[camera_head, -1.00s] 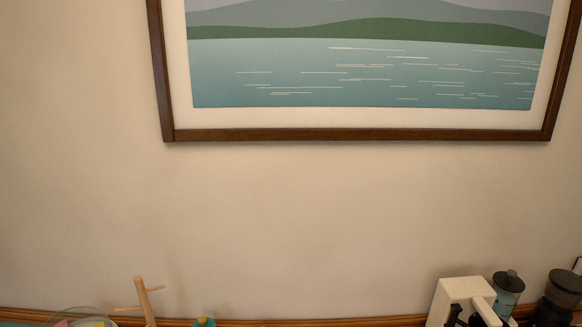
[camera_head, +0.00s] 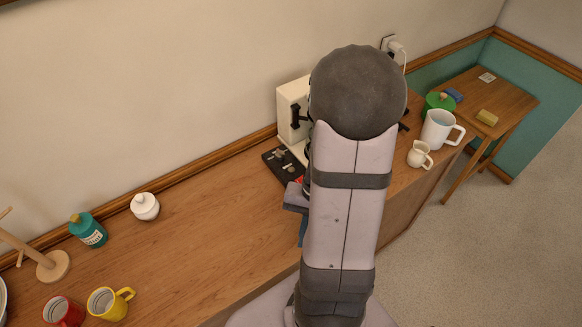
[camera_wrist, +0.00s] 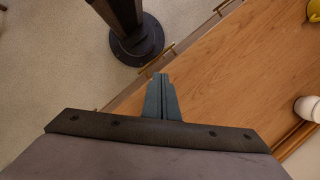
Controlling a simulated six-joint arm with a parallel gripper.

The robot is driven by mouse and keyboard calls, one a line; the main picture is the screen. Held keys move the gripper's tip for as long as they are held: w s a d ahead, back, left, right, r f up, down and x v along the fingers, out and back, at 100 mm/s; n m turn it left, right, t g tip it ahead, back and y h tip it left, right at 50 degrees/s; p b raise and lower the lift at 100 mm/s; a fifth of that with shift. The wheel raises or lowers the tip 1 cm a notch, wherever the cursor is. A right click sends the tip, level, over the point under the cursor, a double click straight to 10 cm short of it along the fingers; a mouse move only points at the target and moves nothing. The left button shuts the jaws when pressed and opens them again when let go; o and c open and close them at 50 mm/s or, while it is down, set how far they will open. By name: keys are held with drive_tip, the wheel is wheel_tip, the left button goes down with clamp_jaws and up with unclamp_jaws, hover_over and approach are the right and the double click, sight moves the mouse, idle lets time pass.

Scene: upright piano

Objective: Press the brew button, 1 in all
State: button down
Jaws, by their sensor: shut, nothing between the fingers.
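The cream coffee machine (camera_head: 290,108) stands against the wall on the wooden counter (camera_head: 215,215) in the head view, partly hidden by my arm. A dark panel (camera_head: 280,165) with small controls lies at its left front; a small red part (camera_head: 299,180) shows at the panel's near edge. I cannot tell which control is the brew button. My gripper (camera_wrist: 160,76) is shut and empty in the wrist view, with its fingers near the counter's front edge. In the head view the gripper (camera_head: 303,235) is mostly hidden by my arm, in front of the panel and apart from it.
A white lidded pot (camera_head: 145,206), a teal jar (camera_head: 90,232), a yellow mug (camera_head: 108,302), a red mug (camera_head: 62,311) and a wooden stand (camera_head: 50,266) are at left. A white mug (camera_head: 438,129) and small jug (camera_head: 419,155) are at right. The middle counter is clear.

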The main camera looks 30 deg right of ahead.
drive_tip(key=w+d+f+m+t+y, duration=0.1)
drive_tip(key=w+d+m+t+y, duration=0.1)
drive_tip(key=w+m, duration=0.2)
wheel_tip(320, 180, up, 6)
drive_tip(key=m+t+h, duration=0.3)
drive_tip(key=m+t, duration=0.6)
drive_tip(key=m, duration=0.2)
hover_over(291, 170)
drive_tip(key=s, duration=0.1)
drive_tip(key=shift+s+d+f, duration=0.1)
drive_tip(key=shift+d+f, duration=0.1)
drive_tip(key=shift+d, duration=0.05)
drive_tip(key=shift+f, duration=0.2)
wheel_tip(291, 170, down, 7)
drive_tip(key=b, duration=0.5)
drive_tip(key=shift+r, duration=0.1)
drive_tip(key=shift+f+b, duration=0.85)
drive_tip(key=shift+b, duration=0.25)
